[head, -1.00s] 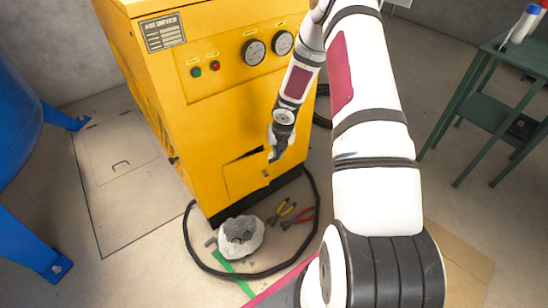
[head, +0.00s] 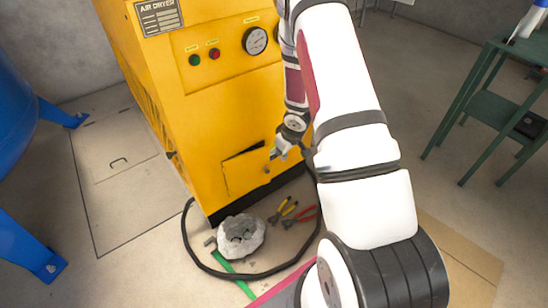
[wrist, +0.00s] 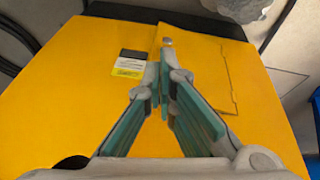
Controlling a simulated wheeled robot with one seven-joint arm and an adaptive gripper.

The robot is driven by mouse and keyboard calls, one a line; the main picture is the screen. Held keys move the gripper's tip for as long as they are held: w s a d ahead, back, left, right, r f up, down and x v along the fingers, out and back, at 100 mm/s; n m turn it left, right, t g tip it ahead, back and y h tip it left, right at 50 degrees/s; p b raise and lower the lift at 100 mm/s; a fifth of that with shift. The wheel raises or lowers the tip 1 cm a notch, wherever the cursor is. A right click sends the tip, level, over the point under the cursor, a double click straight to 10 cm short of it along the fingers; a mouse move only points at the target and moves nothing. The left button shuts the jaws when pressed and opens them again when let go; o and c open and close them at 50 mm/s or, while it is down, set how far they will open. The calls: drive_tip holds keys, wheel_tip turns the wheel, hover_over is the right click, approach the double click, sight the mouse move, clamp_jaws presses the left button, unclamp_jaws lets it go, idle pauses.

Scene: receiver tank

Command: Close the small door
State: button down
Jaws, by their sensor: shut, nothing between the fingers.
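The small door (head: 245,173) is a yellow panel low on the front of the yellow air dryer (head: 225,110). A dark gap shows along its top edge, so it stands slightly ajar. Its small knob (head: 267,169) is near its right edge. In the wrist view the door (wrist: 205,65) shows with a thin outline, and the knob (wrist: 167,42) is just beyond my fingertips. My gripper (head: 275,155) is shut and empty at the door's right side. In the wrist view my gripper's fingertips (wrist: 163,75) overlap the door's edge; I cannot tell whether they touch it.
A pale lump of rag or stone (head: 241,237), pliers (head: 300,218) and a black hose (head: 255,275) lie on the floor before the dryer. A green table (head: 500,90) stands at right, a blue tank (head: 30,100) at left. A dark plate (wrist: 132,55) and a label sit beside the door.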

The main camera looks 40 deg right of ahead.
drive_tip(key=w+d+f+m+b, duration=0.1)
drive_tip(key=w+f+m+b, duration=0.2)
drive_tip(key=w+f, duration=0.4)
drive_tip(key=shift+w+d+f+m+b, duration=0.4)
drive_tip(key=shift+f+b, duration=0.25)
drive_tip(key=shift+f, duration=0.4)
